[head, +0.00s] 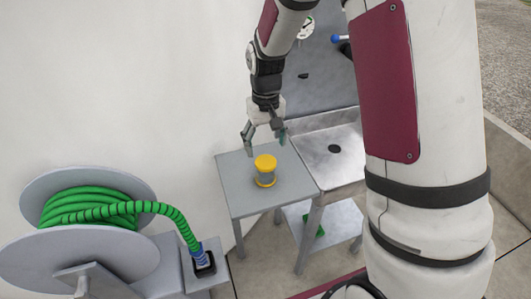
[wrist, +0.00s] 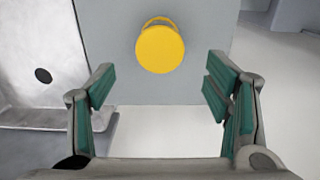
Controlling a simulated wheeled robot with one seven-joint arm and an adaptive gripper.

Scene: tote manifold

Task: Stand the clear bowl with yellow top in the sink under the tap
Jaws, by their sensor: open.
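The clear bowl with yellow top (head: 265,171) stands upright on a grey side table (head: 235,191), left of the sink. In the wrist view its round yellow top (wrist: 160,49) lies beyond the fingertips, near the top middle. My gripper (head: 264,140) is open and empty, above the bowl and apart from it. In the wrist view its green-padded fingers (wrist: 160,82) are spread wide. The metal sink (head: 345,165) has a dark drain hole and also shows at the left of the wrist view (wrist: 28,95). The tap (head: 340,38) seems to be the blue-tipped fitting on the back panel, partly hidden by my arm.
A green hose reel (head: 88,215) stands at the left front, its hose running to a socket box. A round gauge (head: 306,28) sits on the panel. A shelf (head: 335,222) with a green object lies below the sink. The sink basin looks empty where visible.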

